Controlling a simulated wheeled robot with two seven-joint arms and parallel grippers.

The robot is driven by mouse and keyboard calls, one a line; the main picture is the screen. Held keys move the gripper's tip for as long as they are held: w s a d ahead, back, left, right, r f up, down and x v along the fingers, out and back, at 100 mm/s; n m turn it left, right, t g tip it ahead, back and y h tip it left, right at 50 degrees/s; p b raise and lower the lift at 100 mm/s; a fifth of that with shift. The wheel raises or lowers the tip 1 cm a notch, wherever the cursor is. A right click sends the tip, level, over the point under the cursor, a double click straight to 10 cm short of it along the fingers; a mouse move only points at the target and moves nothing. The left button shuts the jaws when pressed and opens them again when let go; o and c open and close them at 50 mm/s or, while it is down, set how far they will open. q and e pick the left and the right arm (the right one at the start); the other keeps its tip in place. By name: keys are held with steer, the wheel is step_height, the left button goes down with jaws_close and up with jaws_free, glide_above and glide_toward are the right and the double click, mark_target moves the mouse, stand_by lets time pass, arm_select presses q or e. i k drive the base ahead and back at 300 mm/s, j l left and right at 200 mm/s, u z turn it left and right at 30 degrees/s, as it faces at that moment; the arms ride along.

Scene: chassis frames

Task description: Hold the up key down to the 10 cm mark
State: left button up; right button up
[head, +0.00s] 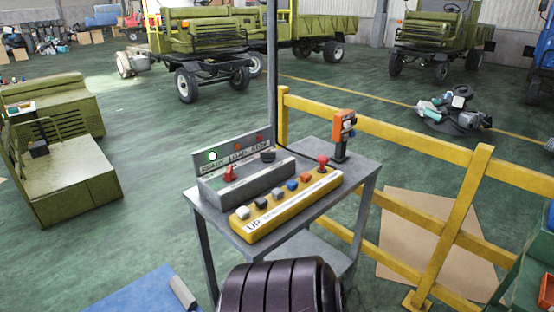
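A yellow key box (290,208) lies slantwise on a small grey metal table (372,172). Its near left end carries the label "UP". The key closest to that label is white (242,212). Dark, orange, blue and further pale keys follow along the box, and a red knob (322,160) stands at its far right end. No key is being touched. A 10 cm mark cannot be made out in this view. Neither of my grippers is in view.
Behind the keys stands a grey console (240,182) with a red switch and a lamp panel (232,150), its left lamp lit. An orange handheld device (342,133) stands at the table's back right. A yellow railing (400,124) runs along the right. A dark ribbed form fills the bottom centre.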

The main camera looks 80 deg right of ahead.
mark_target(244, 212)
steer(key=z, duration=2.8)
